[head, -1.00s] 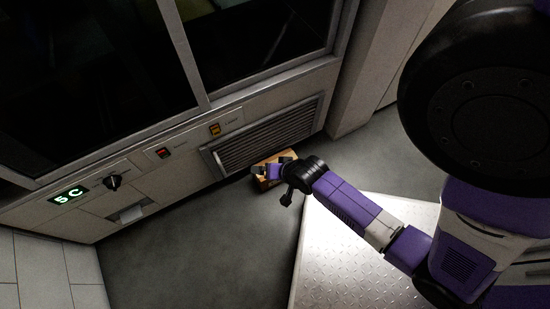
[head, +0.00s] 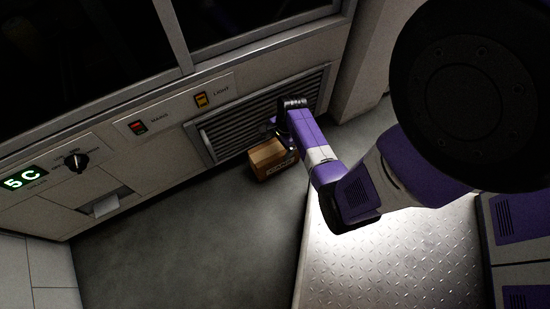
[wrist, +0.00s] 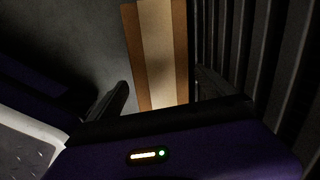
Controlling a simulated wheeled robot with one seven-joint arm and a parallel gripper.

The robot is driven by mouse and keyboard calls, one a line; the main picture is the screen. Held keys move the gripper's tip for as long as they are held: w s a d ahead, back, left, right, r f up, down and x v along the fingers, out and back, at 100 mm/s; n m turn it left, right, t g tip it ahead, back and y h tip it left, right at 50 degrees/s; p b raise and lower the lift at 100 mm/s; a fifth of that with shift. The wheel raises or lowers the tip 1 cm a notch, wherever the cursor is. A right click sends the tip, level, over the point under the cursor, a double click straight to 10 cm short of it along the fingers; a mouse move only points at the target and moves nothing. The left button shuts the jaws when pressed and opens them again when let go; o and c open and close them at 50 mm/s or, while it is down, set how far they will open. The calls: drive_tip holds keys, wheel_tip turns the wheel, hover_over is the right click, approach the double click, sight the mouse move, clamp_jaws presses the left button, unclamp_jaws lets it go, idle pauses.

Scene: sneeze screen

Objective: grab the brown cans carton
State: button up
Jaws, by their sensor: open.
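The brown cans carton (head: 268,160) sits on the dark floor against the cabinet front, below the vent grille. In the wrist view its top (wrist: 158,45) shows as a pale strip between two brown bands. My gripper (head: 276,128) is above the carton, close to the grille, and hides part of the carton's far side. In the wrist view my gripper (wrist: 155,100) is open, with one finger to the left of the carton and the other near its right edge by the grille. Nothing is between the fingers that I can see as held.
The vent grille (head: 255,118) rises right beside the carton. A metal tread-plate platform (head: 400,265) lies to the right. A pillar (head: 365,60) stands at the cabinet's right end. The floor (head: 190,230) in front of the carton is clear.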

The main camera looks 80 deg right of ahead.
sight(276, 149)
drive_tip(key=f+b, duration=0.2)
drive_tip(key=f, duration=0.1)
drive_tip(key=w+f+b, duration=0.1)
drive_tip(key=f, duration=0.1)
drive_tip(key=shift+a+b, duration=0.1)
drive_tip(key=shift+b, duration=0.3)
drive_tip(key=shift+r, duration=0.1)
drive_tip(key=shift+r, duration=0.1)
drive_tip(key=c, duration=1.7)
